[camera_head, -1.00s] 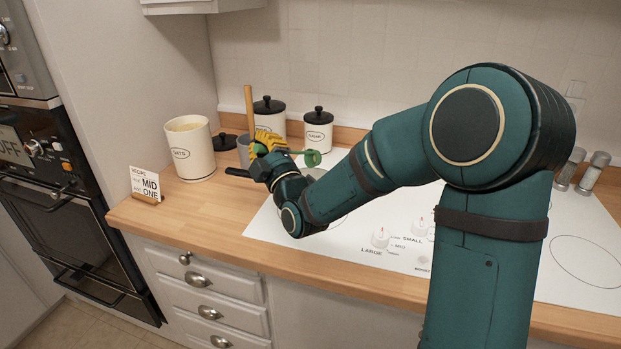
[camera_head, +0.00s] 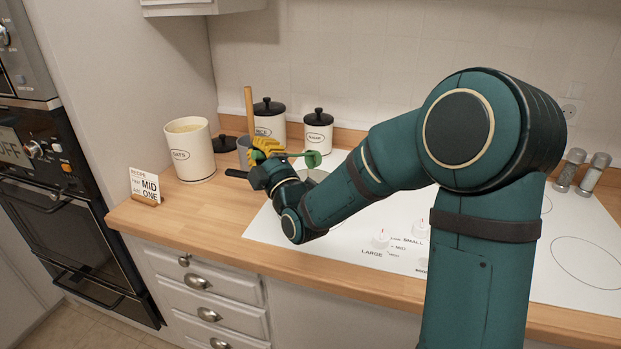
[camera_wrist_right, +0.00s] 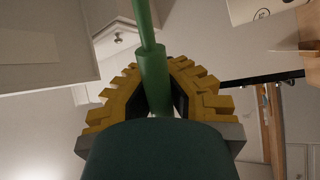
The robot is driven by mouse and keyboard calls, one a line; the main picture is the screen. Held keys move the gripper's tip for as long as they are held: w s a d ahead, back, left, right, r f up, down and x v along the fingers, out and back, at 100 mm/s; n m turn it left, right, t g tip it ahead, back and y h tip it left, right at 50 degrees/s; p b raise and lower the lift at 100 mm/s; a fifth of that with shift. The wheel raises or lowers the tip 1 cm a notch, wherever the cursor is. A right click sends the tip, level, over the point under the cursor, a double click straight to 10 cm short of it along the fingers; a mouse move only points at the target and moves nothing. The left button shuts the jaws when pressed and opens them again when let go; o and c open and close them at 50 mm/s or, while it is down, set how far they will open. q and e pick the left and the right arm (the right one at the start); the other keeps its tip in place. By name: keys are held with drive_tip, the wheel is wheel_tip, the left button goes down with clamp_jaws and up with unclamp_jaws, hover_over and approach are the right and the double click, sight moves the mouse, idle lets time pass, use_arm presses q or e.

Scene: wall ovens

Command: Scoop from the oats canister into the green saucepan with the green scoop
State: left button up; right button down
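The oats canister (camera_head: 194,160) is cream, labelled OATS, and stands lidless on the counter at the left, with pale contents near its rim. My right gripper (camera_head: 264,149), with yellow fingers, is shut on the green scoop (camera_head: 313,159), right of the canister and apart from it. The scoop's handle runs about level, with its bowl end to the right. In the right wrist view the green handle (camera_wrist_right: 151,72) passes between the fingers. I cannot make out a green saucepan; a black handle (camera_head: 237,173) shows beside the gripper, and what it belongs to is hidden. My left gripper is out of view.
Black-lidded canisters (camera_head: 318,132) and a grey pot with a wooden utensil (camera_head: 249,110) stand behind the gripper. A recipe card (camera_head: 145,186) is at the counter's left. The white cooktop (camera_head: 345,228) lies under my right arm. Two shakers (camera_head: 581,172) stand at right.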

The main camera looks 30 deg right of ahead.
drive_tip(key=shift+a+f+n+y, duration=0.4)
drive_tip(key=shift+f+n, duration=0.2)
drive_tip(key=shift+n, duration=0.1)
drive_tip(key=shift+a+f+n+y, duration=0.25)
drive_tip(key=shift+f+n+y, duration=0.15)
drive_tip(key=shift+f+n, duration=0.25)
idle(0.8)
drive_tip(key=shift+s+a+f+n+y, duration=0.1)
drive_tip(key=shift+a+f+n+y, duration=0.25)
drive_tip(key=shift+f+n, duration=0.45)
drive_tip(key=shift+a+f+n+y, duration=0.3)
drive_tip(key=shift+f+n, duration=0.3)
drive_tip(key=shift+n, duration=0.35)
idle(1.1)
